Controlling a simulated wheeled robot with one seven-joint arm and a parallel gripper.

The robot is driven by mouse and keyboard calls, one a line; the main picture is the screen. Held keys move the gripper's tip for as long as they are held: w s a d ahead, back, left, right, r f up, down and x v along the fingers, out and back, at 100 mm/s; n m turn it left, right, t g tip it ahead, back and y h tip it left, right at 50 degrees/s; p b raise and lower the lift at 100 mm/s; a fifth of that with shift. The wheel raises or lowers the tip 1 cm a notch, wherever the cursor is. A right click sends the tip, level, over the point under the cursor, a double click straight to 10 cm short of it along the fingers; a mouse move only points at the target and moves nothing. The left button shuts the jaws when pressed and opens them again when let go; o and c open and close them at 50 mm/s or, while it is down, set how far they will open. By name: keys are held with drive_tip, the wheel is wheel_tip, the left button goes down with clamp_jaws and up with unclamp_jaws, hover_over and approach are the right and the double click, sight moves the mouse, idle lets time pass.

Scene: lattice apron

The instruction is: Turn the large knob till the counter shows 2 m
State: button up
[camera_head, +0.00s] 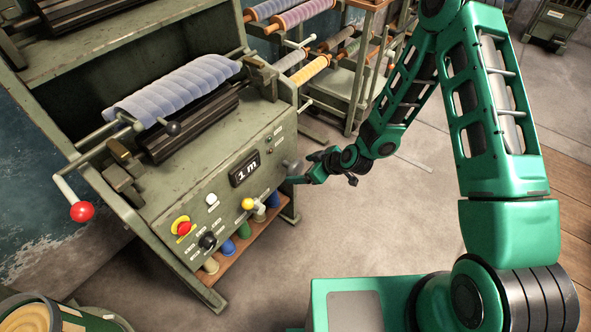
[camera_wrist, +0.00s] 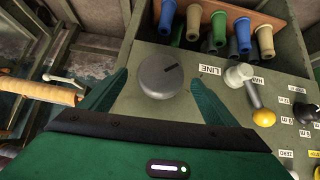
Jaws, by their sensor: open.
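The counter (camera_head: 245,169) on the sloping grey-green panel reads "1 m" in the head view. The large knob (camera_wrist: 163,76) is a round grey disc with a dark index line pointing to its upper right, beside the label "LINE". The knob also shows in the head view (camera_head: 291,164), at the panel's right end. My gripper (camera_head: 299,177) is at that end, close to the knob. In the wrist view my gripper (camera_wrist: 160,84) is open, one green finger on each side of the knob, with visible gaps between. I cannot tell how deep the fingers reach.
A yellow-ball lever (camera_head: 248,204), a white button (camera_head: 211,199), a red stop button (camera_head: 182,226) and a black knob (camera_head: 208,241) share the panel. Coloured spools (camera_wrist: 240,35) stand on a shelf below. An orange roll (camera_wrist: 45,92) lies left in the wrist view.

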sight(298, 169)
drive_tip(key=shift+x, duration=2)
